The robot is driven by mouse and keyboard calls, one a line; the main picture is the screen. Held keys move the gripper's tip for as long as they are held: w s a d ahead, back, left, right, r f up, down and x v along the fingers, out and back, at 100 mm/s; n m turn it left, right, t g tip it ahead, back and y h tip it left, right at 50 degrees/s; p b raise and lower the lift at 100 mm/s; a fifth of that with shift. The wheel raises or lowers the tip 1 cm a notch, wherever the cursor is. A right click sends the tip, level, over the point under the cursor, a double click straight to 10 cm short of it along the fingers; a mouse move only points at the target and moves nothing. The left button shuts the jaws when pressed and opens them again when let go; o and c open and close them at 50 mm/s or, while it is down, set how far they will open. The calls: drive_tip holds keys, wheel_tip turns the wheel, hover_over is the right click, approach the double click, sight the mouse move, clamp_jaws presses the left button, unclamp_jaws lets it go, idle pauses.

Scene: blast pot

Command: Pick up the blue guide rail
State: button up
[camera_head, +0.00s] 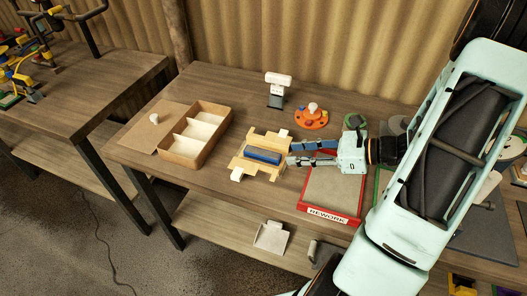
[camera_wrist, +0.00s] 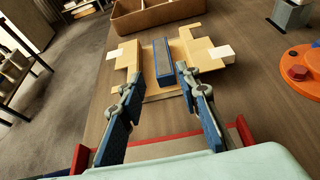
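The blue guide rail (camera_head: 263,156) is a short blue bar lying on a light wooden fixture (camera_head: 241,162) on the workbench. In the wrist view the rail (camera_wrist: 162,63) lies lengthwise, ahead of and between my fingers. My gripper (camera_head: 291,154) is just right of the rail in the head view, its fingers pointing left toward it. In the wrist view my gripper (camera_wrist: 155,78) is open, with a wide empty gap between its two blue-padded fingers. The fingertips look close to the rail's near end; I cannot tell whether they touch the fixture.
A red-edged tray marked REWORK (camera_head: 333,215) lies below my gripper. A divided cardboard box (camera_head: 184,158) stands left of the fixture. An orange round piece (camera_head: 311,120) and a white-topped stand (camera_head: 277,97) are behind. Bare bench lies in front of the box.

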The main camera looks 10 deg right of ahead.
sight(262, 152)
drive_tip(key=x, duration=0.4)
drive_tip(key=shift+w+a, duration=0.25)
drive_tip(key=shift+a, duration=0.1)
drive_tip(key=shift+x, duration=2.95)
drive_tip(key=shift+w+d, duration=0.1)
drive_tip(key=shift+w, duration=0.1)
drive_tip(key=shift+c, duration=0.5)
clamp_jaws()
